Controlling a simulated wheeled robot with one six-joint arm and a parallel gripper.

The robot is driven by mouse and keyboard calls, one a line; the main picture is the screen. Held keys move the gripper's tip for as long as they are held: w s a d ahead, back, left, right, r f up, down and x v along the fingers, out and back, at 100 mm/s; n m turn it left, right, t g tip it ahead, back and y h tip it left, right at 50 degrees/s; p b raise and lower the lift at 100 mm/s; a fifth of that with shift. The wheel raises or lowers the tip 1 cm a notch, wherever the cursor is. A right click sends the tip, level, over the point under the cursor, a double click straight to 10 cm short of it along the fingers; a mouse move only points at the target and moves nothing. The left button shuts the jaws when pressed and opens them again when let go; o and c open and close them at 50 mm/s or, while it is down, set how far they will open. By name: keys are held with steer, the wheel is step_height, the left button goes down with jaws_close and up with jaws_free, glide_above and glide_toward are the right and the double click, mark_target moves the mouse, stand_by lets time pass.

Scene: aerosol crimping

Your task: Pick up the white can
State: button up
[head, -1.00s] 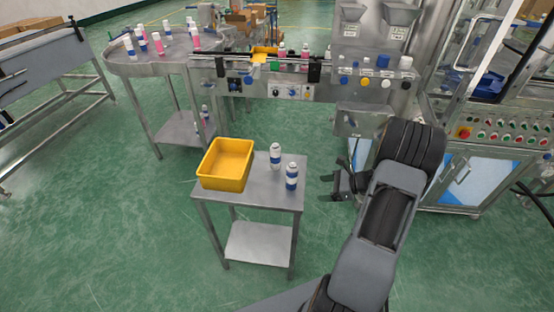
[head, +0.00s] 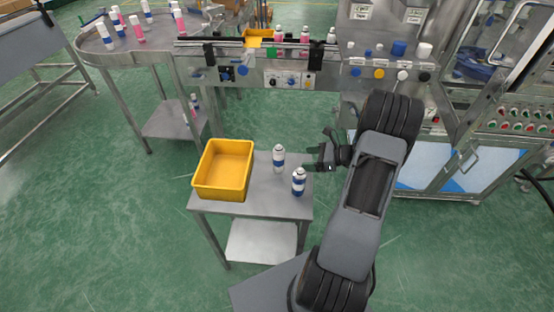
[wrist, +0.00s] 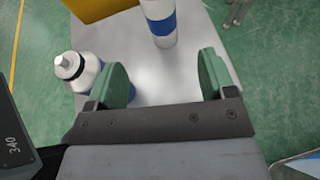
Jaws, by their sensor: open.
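Two white cans with blue bands stand upright on the small metal table (head: 262,190). The rear can (head: 279,165) is in front of my gripper (head: 318,153), to its left in the head view. The front can (head: 299,187) stands nearer my body. In the wrist view my gripper (wrist: 164,77) is open and empty, with green pads. The rear can (wrist: 162,28) is ahead, lined up between the pads but beyond them, its top cut off by the frame. The front can (wrist: 86,73) is just outside the left pad, partly hidden by my gripper.
A yellow bin (head: 222,171) sits on the table's left side, left of the cans. A machine with a conveyor (head: 262,77) stands behind. A round metal table (head: 110,55) with several white and pink bottles is at the back left.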

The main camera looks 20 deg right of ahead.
mark_target(278, 160)
steer(key=p+x, duration=0.1)
steer(key=x, duration=1.1)
steer(key=shift+w+a+f+p, duration=0.15)
steer(key=shift+w+f+p, duration=0.1)
steer(key=shift+p, duration=0.1)
steer(key=shift+c, duration=0.4)
steer(key=c, duration=0.9)
